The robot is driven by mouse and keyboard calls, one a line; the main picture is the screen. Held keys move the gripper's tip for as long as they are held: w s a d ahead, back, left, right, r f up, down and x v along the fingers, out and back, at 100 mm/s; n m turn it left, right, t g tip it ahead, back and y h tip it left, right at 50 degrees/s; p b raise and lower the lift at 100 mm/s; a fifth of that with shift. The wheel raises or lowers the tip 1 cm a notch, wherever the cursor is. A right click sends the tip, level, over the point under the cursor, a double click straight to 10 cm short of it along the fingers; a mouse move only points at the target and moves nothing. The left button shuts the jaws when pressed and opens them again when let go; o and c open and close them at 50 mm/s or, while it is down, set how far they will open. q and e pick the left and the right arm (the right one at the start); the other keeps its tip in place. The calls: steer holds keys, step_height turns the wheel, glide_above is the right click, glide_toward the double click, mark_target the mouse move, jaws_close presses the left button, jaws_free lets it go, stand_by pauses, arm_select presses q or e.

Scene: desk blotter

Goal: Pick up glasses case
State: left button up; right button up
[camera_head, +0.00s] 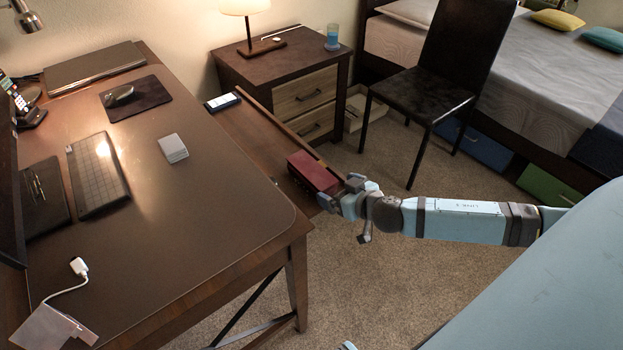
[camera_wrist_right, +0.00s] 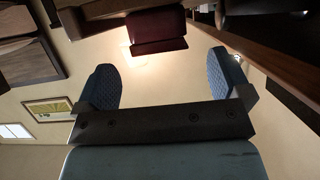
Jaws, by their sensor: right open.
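The glasses case (camera_head: 313,172) is a dark red box at the near end of a narrow brown side shelf (camera_head: 258,143) along the desk's right side. My right gripper (camera_head: 336,197) is beside the case's near right end. In the right wrist view the case (camera_wrist_right: 157,28) is beyond the fingertips, roughly between their lines. The two blue-padded fingers of the right gripper (camera_wrist_right: 166,75) are wide apart with nothing between them. Whether a finger touches the case is unclear.
A phone (camera_head: 222,102) lies at the shelf's far end, and a raised edge runs along the shelf's right side. A black chair (camera_head: 425,95) stands behind my right arm. Carpet is open between.

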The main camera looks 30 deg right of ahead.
mark_target(328, 184)
steer(key=shift+b+x, duration=0.55)
steer(key=shift+x, duration=2.85)
steer(key=shift+r, duration=0.1)
steer(key=c, duration=1)
